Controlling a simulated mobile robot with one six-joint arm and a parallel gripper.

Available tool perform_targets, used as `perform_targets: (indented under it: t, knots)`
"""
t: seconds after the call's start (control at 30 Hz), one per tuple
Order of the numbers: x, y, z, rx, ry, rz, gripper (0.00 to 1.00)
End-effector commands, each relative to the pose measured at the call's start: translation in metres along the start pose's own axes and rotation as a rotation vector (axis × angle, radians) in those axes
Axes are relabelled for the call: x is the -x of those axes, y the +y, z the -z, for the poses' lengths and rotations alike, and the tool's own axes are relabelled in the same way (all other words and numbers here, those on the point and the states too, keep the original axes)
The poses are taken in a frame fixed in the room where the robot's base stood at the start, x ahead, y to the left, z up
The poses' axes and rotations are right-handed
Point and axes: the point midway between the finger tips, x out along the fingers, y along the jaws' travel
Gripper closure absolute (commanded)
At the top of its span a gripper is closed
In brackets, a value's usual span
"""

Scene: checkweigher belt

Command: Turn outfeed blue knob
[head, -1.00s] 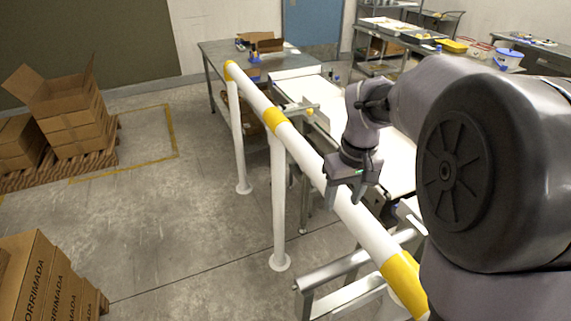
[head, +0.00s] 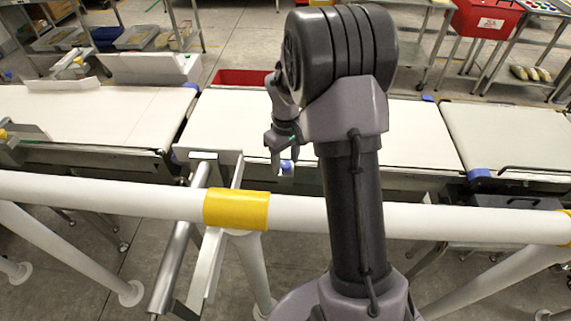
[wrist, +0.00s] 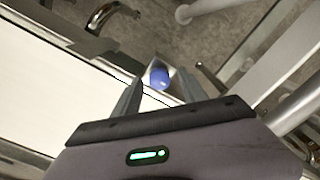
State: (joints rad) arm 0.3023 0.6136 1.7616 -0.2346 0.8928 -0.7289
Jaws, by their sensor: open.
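A round blue knob (head: 287,166) sits at the front edge of the middle conveyor in the head view, mostly hidden by my gripper (head: 281,160). The wrist view shows the blue knob (wrist: 160,77) in a pale bracket, lying between the fingertips of my gripper (wrist: 158,80) in the picture. The fingers stand apart on either side of it. I cannot tell whether they touch it or how deep they reach.
A white guard rail with a yellow band (head: 237,209) runs across in front of the conveyors. The middle belt (head: 230,125) is bare. A metal roller frame (head: 205,240) stands left of my arm. A red bin (head: 240,77) is behind the belt.

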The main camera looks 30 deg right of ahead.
Motion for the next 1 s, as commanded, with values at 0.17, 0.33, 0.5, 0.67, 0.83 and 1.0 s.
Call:
perform_targets:
  t: [0.17, 0.33, 0.5, 0.67, 0.83, 1.0]
  knots:
    - [-0.001, 0.0, 0.0, 0.0, 0.0, 0.0, 0.5]
    - [-0.0008, 0.0, 0.0, 0.0, 0.0, 0.0, 0.67]
    - [-0.0008, -0.0001, -0.0001, 0.0, 0.0, 0.0, 1.0]
    - [-0.0008, -0.0001, -0.0001, -0.003, 0.0, 0.0, 1.0]
    - [-0.0005, -0.0001, -0.0001, -0.037, 0.0, 0.0, 1.0]
    - [-0.0003, -0.0001, -0.0002, -0.13, 0.0, 0.0, 1.0]
